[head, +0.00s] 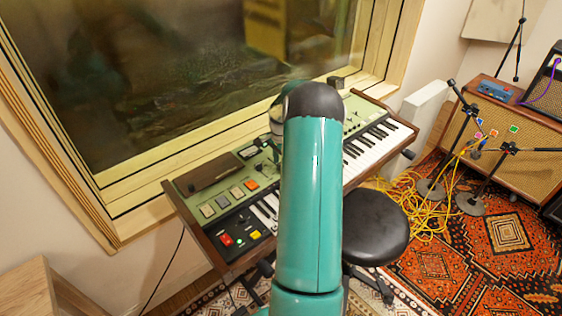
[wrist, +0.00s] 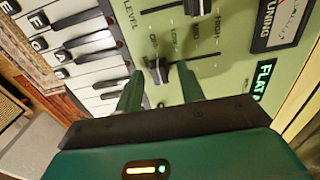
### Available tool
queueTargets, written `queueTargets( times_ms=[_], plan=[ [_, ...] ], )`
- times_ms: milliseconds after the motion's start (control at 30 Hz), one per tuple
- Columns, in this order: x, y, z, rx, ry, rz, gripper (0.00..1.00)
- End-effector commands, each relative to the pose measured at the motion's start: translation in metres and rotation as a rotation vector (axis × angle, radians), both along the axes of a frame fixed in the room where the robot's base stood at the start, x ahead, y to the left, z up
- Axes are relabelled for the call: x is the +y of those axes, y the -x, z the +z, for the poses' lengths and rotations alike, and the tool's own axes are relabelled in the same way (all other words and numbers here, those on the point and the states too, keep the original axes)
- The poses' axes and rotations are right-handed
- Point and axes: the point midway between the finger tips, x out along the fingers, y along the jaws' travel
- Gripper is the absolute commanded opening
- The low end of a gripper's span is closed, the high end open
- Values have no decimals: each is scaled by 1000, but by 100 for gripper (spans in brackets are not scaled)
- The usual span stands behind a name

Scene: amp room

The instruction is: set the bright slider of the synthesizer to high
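The synthesizer (head: 210,192) stands below the window, with a green panel (wrist: 235,70) and black and white keys (wrist: 85,55). In the wrist view a black slider knob (wrist: 158,70) sits in a slot on the panel. Contact with the knob cannot be told. In the head view my teal arm hides the gripper and the panel's middle.
A black stool (head: 375,228) stands in front of the keyboard. Yellow cables (head: 415,203), microphone stands and an amplifier (head: 515,125) occupy the right side.

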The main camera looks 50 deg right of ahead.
Motion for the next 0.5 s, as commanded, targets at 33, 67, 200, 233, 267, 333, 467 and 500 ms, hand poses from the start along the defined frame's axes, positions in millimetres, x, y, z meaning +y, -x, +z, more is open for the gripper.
queueTargets(
  times_ms=[33,67,200,233,267,333,467,500],
  plan=[
    [0,0,-2,0,0,0,39],
    [0,0,-2,0,0,0,39],
    [0,0,-3,0,0,0,39],
    [0,0,-3,0,0,0,39],
    [0,0,-3,0,0,0,39],
    [0,0,-2,0,0,0,29],
    [0,0,-2,0,0,0,3],
    [0,0,-2,0,0,0,0]
  ],
)
